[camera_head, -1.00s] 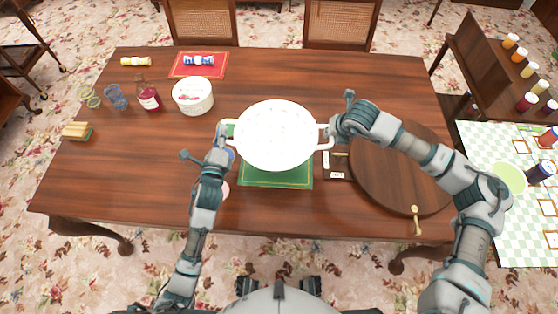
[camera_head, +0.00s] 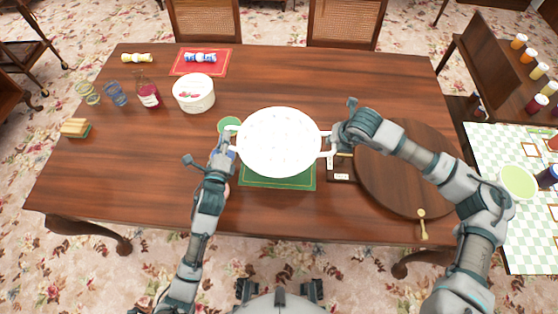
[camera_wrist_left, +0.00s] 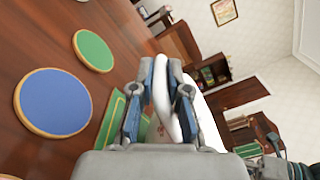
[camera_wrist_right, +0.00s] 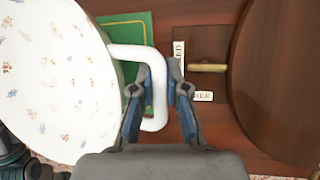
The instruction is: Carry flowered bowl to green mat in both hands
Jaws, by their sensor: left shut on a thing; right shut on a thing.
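The flowered bowl (camera_head: 279,141) is white with small floral specks and a handle on each side. It is above the green mat (camera_head: 280,180), hiding most of it; the mat's gold-lined front part shows. My left gripper (camera_head: 226,143) is shut on the bowl's left handle, which also shows between the fingers in the left wrist view (camera_wrist_left: 163,100). My right gripper (camera_head: 338,138) is shut on the right handle, clear in the right wrist view (camera_wrist_right: 157,90). The bowl looks roughly level; the gap below it is hard to judge.
A round wooden board (camera_head: 405,170) and a small labelled tray (camera_head: 341,168) lie to the right. Green (camera_wrist_left: 93,50) and blue (camera_wrist_left: 53,102) round coasters lie left of the mat. A white tub (camera_head: 193,93), red bottle (camera_head: 148,93) and red mat (camera_head: 201,62) stand farther left.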

